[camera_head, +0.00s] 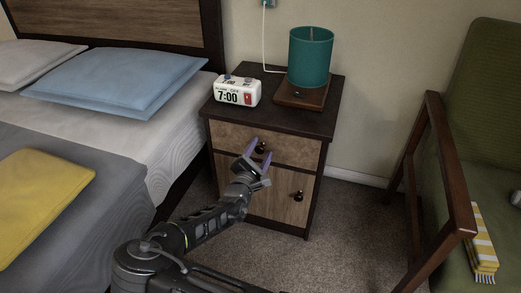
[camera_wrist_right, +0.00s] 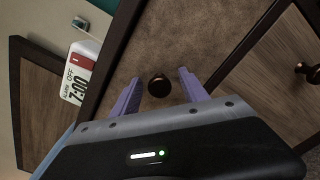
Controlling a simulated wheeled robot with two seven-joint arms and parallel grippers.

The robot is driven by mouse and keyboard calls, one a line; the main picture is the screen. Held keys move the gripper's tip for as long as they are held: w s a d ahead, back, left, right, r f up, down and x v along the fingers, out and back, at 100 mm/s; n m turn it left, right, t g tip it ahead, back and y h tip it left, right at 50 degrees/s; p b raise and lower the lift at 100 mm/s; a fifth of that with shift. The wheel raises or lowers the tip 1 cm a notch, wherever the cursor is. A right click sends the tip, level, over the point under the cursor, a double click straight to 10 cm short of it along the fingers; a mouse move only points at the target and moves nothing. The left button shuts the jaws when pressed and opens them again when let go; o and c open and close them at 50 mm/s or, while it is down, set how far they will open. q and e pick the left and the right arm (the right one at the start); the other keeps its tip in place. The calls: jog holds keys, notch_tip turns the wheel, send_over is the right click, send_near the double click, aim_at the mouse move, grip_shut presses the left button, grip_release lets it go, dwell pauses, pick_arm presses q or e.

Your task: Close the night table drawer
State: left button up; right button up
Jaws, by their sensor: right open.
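The night table (camera_head: 325,112) stands between the bed and the chair, with a dark top and frame. Its upper drawer (camera_head: 299,151) has a brown wooden front and a dark round knob (camera_wrist_right: 158,86). I cannot tell from these views how far the drawer stands out from the frame. My right gripper (camera_head: 261,147) is open in front of the drawer, its purple fingers on either side of the knob. In the right wrist view the fingers (camera_wrist_right: 159,76) point at the drawer front, apart from the knob. My left gripper is out of view.
A white alarm clock (camera_head: 237,91) and a teal lamp (camera_head: 310,57) stand on the night table. Below the drawer is a door (camera_head: 275,195) with its own knob (camera_head: 298,196). The bed (camera_head: 165,135) is close on the left; a green wooden-armed chair (camera_head: 437,165) stands right.

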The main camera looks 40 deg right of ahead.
jog(key=p+v, duration=0.1)
jog(key=v, duration=0.6)
jog(key=shift+a+r, duration=0.15)
jog(key=shift+r, duration=0.05)
